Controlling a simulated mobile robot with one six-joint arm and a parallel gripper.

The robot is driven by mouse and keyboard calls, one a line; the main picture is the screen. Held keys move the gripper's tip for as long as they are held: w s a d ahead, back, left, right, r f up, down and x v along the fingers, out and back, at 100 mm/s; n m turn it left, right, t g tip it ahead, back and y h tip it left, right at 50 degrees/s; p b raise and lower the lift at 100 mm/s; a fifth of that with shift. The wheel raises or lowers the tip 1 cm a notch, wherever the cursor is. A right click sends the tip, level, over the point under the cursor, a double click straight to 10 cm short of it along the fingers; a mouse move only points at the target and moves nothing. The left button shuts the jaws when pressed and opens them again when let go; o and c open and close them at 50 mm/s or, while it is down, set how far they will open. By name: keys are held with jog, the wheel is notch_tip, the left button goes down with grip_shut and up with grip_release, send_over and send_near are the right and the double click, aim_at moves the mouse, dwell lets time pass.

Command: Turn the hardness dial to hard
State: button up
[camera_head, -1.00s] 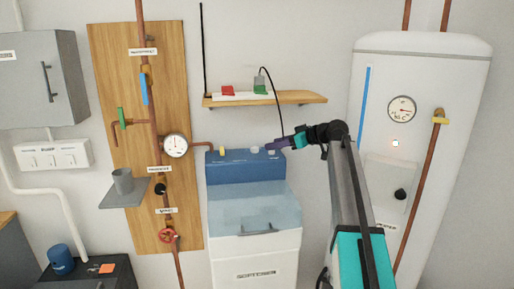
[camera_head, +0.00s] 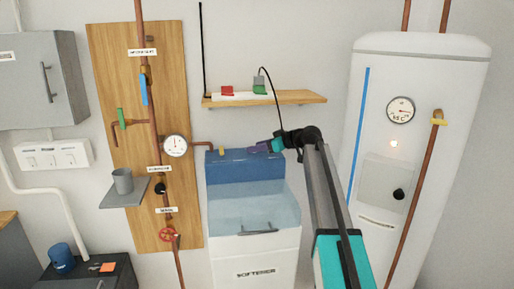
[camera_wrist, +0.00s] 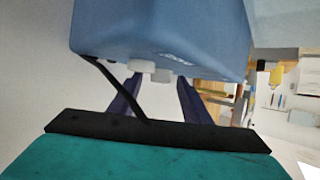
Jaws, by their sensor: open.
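The softener, a white cabinet with a blue top (camera_head: 225,172), stands against the wall in the middle of the head view. My gripper (camera_head: 254,149), with purple fingers, is at the upper right of its blue panel and hides the white knobs there. In the wrist view, two small white knobs, one at left (camera_wrist: 140,66) and one at right (camera_wrist: 161,75), show on the blue housing (camera_wrist: 165,30). My open fingers (camera_wrist: 157,85) lie either side of the knobs in the picture; contact cannot be told. No hardness marking is readable.
A wooden shelf (camera_head: 305,98) with red and green items is above the softener. A pipe board (camera_head: 105,60) is left, a white tank (camera_head: 365,130) right.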

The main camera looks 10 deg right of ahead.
jog(key=c, duration=1)
jog(key=shift+c, duration=0.2)
